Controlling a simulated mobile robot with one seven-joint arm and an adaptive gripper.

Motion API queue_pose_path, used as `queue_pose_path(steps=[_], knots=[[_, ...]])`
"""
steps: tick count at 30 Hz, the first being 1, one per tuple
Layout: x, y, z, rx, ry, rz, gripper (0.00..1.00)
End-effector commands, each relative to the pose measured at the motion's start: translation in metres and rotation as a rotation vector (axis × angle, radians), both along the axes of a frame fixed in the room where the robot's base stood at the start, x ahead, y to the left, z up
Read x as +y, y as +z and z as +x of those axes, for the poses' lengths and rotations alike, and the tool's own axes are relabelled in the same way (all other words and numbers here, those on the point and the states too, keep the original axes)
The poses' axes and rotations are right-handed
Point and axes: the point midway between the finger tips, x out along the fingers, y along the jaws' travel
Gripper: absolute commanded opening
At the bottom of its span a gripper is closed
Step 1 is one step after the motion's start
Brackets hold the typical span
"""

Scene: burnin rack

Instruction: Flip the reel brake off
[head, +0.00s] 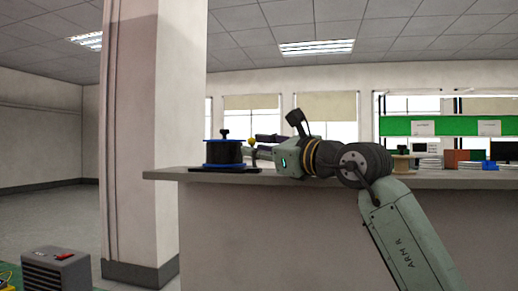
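A reel (224,152) with a dark drum and blue flanges stands upright on a black base plate (226,169) near the left end of the grey counter. A small yellow knob (252,141) shows just right of the reel; it may belong to the brake lever, but its position is unclear. My gripper (263,146) is at the reel's right side, close to the yellow knob. Its dark fingers are small and partly merged with the background, so I cannot tell their opening or whether they touch anything.
The grey counter (230,178) runs across to the right, with a white pillar (150,130) at its left. A wooden spool (401,163) and several bins stand at right, below a green shelf band (455,126). A grey box (56,272) is at lower left.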

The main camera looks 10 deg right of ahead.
Motion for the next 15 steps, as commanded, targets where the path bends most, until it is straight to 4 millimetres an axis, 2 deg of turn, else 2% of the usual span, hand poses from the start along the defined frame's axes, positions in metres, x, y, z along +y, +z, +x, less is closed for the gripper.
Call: queue_pose_path(steps=[5,15], knots=[[0.000,0.009,0.000,-0.001,-0.001,-0.001,0.28],[0.001,0.072,0.000,-0.001,-0.001,-0.001,0.28]])
